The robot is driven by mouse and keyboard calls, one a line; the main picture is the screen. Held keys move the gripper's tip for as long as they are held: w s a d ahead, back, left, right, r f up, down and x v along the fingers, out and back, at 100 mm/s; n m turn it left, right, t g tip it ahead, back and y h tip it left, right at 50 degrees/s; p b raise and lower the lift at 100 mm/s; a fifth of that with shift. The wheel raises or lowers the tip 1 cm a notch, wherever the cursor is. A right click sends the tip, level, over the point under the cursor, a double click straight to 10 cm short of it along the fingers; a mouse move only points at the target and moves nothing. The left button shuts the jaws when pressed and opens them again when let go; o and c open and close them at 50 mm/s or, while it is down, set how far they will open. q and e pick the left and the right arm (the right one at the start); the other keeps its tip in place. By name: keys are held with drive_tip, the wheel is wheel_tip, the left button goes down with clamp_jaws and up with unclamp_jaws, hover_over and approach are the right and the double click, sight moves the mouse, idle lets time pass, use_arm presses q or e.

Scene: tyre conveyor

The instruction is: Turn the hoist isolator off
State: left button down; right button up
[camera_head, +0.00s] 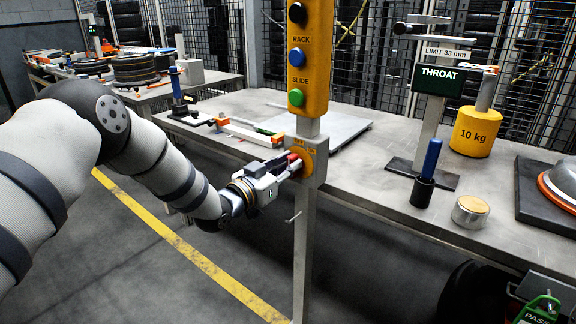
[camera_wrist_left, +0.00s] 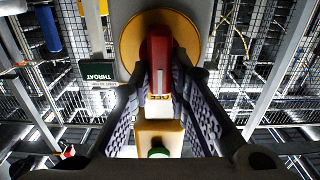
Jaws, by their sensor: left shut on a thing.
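The hoist isolator is a red handle (camera_wrist_left: 160,48) with a pale stripe on a round yellow plate (camera_head: 313,156), fixed to a grey box on a post. My left gripper (camera_head: 293,164) comes in from the left, and its fingers close on both sides of the red handle. In the left wrist view, the left gripper (camera_wrist_left: 160,82) holds the handle, which lines up with the picture's vertical over the yellow plate (camera_wrist_left: 188,34). My right gripper is not in view.
Above the isolator is a yellow pendant box (camera_head: 307,73) with black, blue and green buttons. A steel workbench (camera_head: 370,165) stands behind the post, with a THROAT gauge sign (camera_head: 440,80) and a yellow 10 kg weight (camera_head: 476,132). The floor at the left is open.

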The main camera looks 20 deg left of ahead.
use_arm(q)
drive_tip(key=c, duration=1.5)
unclamp_jaws()
drive_tip(key=v, duration=1.2)
